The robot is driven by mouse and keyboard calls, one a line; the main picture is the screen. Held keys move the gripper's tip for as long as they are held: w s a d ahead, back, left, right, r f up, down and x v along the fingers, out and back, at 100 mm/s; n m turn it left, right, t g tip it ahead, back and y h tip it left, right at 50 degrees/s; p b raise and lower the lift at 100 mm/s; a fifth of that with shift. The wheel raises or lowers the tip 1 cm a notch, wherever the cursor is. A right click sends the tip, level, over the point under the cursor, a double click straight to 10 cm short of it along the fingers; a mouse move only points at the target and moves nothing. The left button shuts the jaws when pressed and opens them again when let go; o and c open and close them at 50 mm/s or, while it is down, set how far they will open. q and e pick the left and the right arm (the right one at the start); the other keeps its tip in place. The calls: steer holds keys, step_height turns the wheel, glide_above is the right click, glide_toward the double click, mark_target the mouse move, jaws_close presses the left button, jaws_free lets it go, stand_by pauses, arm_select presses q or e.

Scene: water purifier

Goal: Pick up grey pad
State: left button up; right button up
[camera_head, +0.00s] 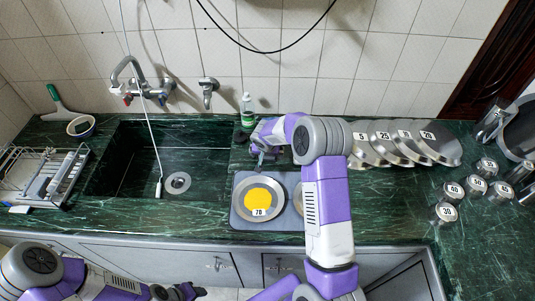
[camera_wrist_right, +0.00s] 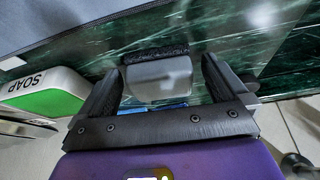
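A small grey pad (camera_wrist_right: 158,80) with a dark textured edge shows in the right wrist view, over the green marble counter. My right gripper (camera_wrist_right: 160,85) is open, with its two black fingers on either side of the pad. The pad is close to the left finger, and a gap shows at the right finger. In the head view my right gripper (camera_head: 262,155) is low over the counter behind the grey mat, and the pad cannot be made out there. My left gripper (camera_head: 180,292) is at the bottom edge, below the counter front, and its fingers are unclear.
A soap bottle (camera_head: 247,110) stands just behind my right gripper; it also shows in the wrist view (camera_wrist_right: 45,92). A grey mat (camera_head: 238,218) holds a plate with a yellow disc (camera_head: 258,200). The sink (camera_head: 135,160) is left. Numbered lids (camera_head: 430,147) and jars (camera_head: 445,212) are right.

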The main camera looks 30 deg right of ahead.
steer(key=c, duration=1)
steer(key=shift+o, duration=0.2)
step_height(320, 180, up, 10)
steer(key=shift+r+p, duration=0.1)
steer(key=shift+p, duration=0.65)
